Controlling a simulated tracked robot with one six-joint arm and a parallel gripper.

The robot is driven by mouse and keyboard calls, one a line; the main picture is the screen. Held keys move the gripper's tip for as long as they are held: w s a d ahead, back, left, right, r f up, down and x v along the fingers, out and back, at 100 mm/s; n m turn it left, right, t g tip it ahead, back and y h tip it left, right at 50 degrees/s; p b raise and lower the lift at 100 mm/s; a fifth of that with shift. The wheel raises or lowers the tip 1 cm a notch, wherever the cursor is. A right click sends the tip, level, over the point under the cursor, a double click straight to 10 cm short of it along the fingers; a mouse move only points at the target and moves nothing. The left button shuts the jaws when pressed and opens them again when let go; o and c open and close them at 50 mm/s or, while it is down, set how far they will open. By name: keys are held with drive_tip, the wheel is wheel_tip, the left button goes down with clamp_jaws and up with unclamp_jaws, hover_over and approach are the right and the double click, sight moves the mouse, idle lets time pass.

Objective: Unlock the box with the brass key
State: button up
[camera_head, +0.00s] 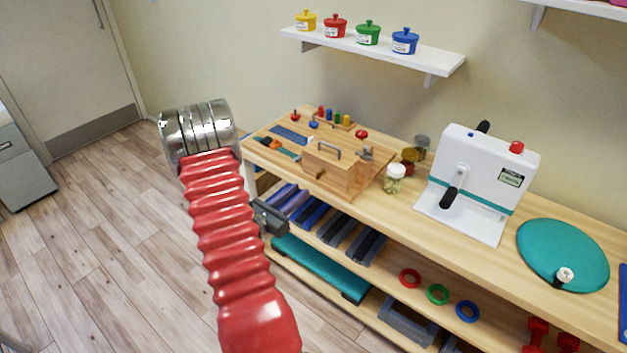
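A light wooden box (343,178) with a grey handle on top stands at the front edge of the wooden bench, left of the middle. A small dark brass-coloured spot, perhaps the lock or key, shows on its front face. I cannot make out a separate brass key. My red ribbed arm rises on the left to a metal joint. A dark grey part, apparently my gripper (270,216), shows beside the arm, below and left of the box and apart from it. The arm partly hides it, and its fingers are not clear.
A wooden board (284,153) with colored knobs and pegs lies behind the box. Jars (394,178), a white crank device (478,180) and a teal disc (563,254) stand to the right. Shelves below hold weights and rings. The floor on the left is clear.

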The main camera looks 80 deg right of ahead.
sight(319, 175)
drive_tip(key=x, duration=0.9)
clamp_jaws()
